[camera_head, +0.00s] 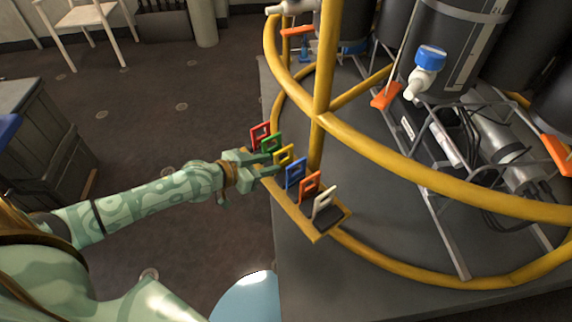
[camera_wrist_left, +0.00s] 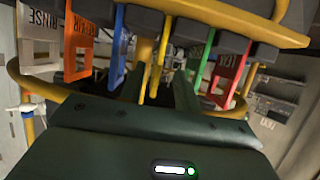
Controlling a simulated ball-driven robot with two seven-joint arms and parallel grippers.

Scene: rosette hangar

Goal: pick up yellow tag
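The yellow tag (camera_head: 284,155) stands in a row of coloured tags on a yellow rack (camera_head: 318,235), between the green tag (camera_head: 271,142) and the blue tag (camera_head: 295,172). My left gripper (camera_head: 271,165) is at the rack, its fingertips right at the yellow tag. In the left wrist view the yellow tag (camera_wrist_left: 160,66) shows nearly edge-on between the two dark fingers, which stand apart with gaps visible. I cannot tell whether either finger touches it. The blue tag (camera_wrist_left: 117,45) and green tag (camera_wrist_left: 200,58) are close on either side. My right gripper is not in view.
An orange tag (camera_head: 309,187) and a white tag (camera_head: 324,201) stand nearer, a red tag (camera_head: 260,133) farther. A thick yellow tubular frame (camera_head: 405,165) rises just behind the rack, around dark cylinders. Open floor (camera_head: 140,130) lies to the left.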

